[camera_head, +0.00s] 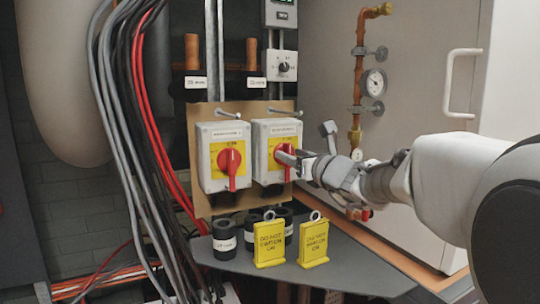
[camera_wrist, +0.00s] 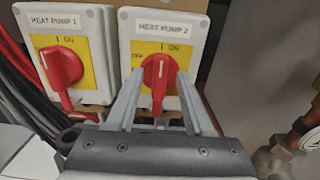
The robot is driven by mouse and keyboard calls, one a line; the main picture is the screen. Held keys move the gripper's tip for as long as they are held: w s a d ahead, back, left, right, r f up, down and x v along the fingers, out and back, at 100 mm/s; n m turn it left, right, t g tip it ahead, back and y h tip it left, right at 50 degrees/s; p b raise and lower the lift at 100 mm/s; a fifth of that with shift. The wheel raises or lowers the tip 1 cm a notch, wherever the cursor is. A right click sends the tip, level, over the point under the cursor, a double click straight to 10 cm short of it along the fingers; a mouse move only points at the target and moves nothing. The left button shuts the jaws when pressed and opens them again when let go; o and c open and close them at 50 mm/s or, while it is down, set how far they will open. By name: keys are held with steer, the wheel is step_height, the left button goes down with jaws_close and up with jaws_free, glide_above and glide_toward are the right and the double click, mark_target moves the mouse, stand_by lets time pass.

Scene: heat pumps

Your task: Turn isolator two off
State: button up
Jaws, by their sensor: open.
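Isolator two is the right grey box (camera_head: 262,139) with a yellow plate, labelled HEAT PUMP 2 in the wrist view (camera_wrist: 197,30). Its red handle (camera_wrist: 156,72) points down, with the ON mark above it. My gripper (camera_head: 285,158) reaches in from the right in front of this handle and partly hides it. In the wrist view my gripper (camera_wrist: 160,84) is open, with one finger on each side of the handle. I cannot tell whether either finger touches it. Isolator one (camera_head: 207,142), labelled HEAT PUMP 1, is to the left, its red handle (camera_head: 231,170) also down.
Two yellow DO NOT SWITCH ON tags (camera_head: 269,243) (camera_head: 313,242) stand on the grey shelf (camera_head: 350,262) below, with dark cylinders (camera_head: 225,238) behind. Cables (camera_head: 130,120) hang at left. A copper pipe (camera_head: 358,90) with a gauge (camera_head: 375,82) stands right.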

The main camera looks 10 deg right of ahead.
jaws_close()
steer(key=shift+f+n+b, duration=0.1)
steer(key=shift+n+b, duration=0.2)
steer(key=shift+b, duration=0.25)
steer(key=shift+s+a+f+n+b, duration=0.1)
steer(key=shift+a+n+b, duration=0.05)
steer(key=shift+n+b, duration=4.45)
steer(key=shift+a+f+n+b, duration=0.1)
steer(key=shift+a+n+b, duration=0.05)
steer(key=shift+n+b, duration=4.45)
steer(key=shift+m+b, duration=0.4)
steer(key=shift+b, duration=0.15)
jaws_free()
